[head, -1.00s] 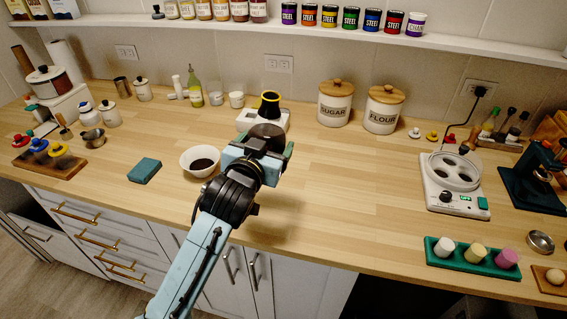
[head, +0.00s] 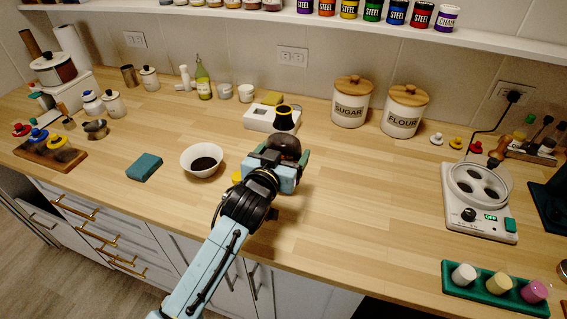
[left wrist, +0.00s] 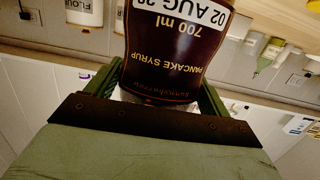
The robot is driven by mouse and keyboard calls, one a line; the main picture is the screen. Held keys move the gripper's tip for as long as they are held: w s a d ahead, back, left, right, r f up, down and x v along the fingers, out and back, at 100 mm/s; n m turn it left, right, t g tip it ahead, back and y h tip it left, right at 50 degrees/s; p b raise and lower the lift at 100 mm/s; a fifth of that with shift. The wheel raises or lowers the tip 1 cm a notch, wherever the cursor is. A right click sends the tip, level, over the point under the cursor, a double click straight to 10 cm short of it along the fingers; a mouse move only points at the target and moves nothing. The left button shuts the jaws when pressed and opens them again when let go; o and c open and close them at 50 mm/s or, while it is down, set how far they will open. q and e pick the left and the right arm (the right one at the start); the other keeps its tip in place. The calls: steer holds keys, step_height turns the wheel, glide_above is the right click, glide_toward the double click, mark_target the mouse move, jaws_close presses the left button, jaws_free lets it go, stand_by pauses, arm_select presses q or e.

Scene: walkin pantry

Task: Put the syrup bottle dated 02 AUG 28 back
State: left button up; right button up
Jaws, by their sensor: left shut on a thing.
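My left gripper (head: 287,165) is shut on the dark brown syrup bottle (head: 287,147). In the left wrist view the bottle (left wrist: 172,50) stands between the green fingers. Its label reads upside down: "PANCAKE SYRUP", "700 ml" and a white date strip (left wrist: 182,12) with "02 AUG" and a partly cut-off "28". My right gripper is not in view.
A wall shelf (head: 400,31) holds a row of jars and coloured tins. A white device (head: 258,118) is behind the bottle, a white bowl (head: 188,164) left of it. Sugar (head: 349,106) and flour (head: 402,115) canisters stand back right.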

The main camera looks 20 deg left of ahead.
arm_select(q)
steer(key=shift+f, duration=1.3)
steer(key=shift+f+b, duration=0.15)
steer(key=shift+b, duration=0.15)
steer(key=o, duration=1.6)
steer(key=shift+f, duration=0.15)
steer(key=shift+s, duration=0.15)
steer(key=s, duration=0.4)
steer(key=s+r, duration=0.1)
steer(key=s, duration=0.2)
steer(key=s+r, duration=0.1)
steer(key=s, duration=0.3)
steer(key=shift+s+a+p, duration=0.3)
steer(key=shift+a+p, duration=0.05)
steer(key=shift+a, duration=0.05)
